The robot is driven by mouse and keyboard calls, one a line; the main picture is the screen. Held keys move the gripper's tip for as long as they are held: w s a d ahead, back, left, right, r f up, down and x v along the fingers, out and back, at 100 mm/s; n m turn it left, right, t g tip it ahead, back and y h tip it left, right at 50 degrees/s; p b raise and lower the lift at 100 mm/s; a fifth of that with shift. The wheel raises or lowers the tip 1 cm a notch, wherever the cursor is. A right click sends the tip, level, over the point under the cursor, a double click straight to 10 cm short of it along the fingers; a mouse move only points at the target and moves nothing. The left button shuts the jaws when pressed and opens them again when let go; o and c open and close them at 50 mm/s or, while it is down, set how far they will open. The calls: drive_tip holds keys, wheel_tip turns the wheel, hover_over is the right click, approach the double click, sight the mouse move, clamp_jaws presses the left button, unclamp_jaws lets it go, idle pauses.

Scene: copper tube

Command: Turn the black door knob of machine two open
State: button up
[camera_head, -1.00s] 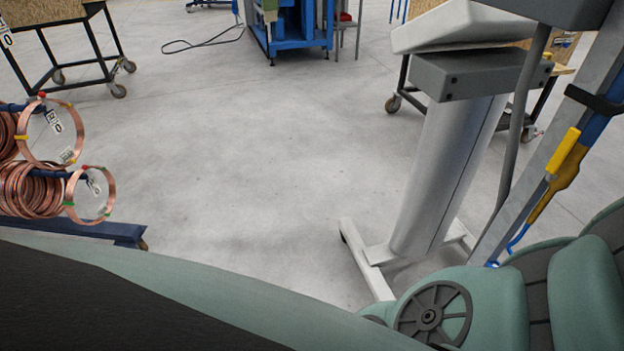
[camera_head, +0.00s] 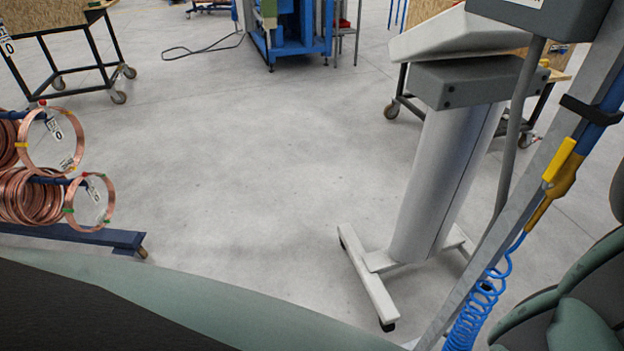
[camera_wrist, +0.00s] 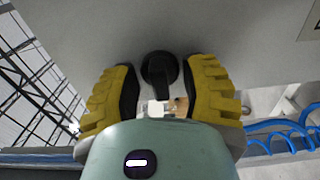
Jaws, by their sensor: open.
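A black door knob (camera_wrist: 160,70) shows in the wrist view, on a light grey machine panel (camera_wrist: 225,35). It has a round base with a lever part that points down in the picture. My gripper (camera_wrist: 160,92) has two yellow ribbed fingers, spread open on either side of the knob. The knob shows between the fingertips, and neither finger is clearly touching it. How deep the knob sits between them cannot be told. The head view does not show the knob or the gripper.
Copper coils (camera_head: 30,195) hang on a blue rack at the left. A grey pedestal (camera_head: 440,180) on a wheeled white base stands right of centre. A blue coiled hose (camera_head: 475,315) hangs near a metal post. The floor (camera_head: 250,160) between is clear.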

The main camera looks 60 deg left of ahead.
drive_tip(key=shift+o, duration=0.5)
drive_tip(key=c, duration=0.6)
drive_tip(key=shift+s+f, duration=0.1)
drive_tip(key=shift+s, duration=0.05)
clamp_jaws()
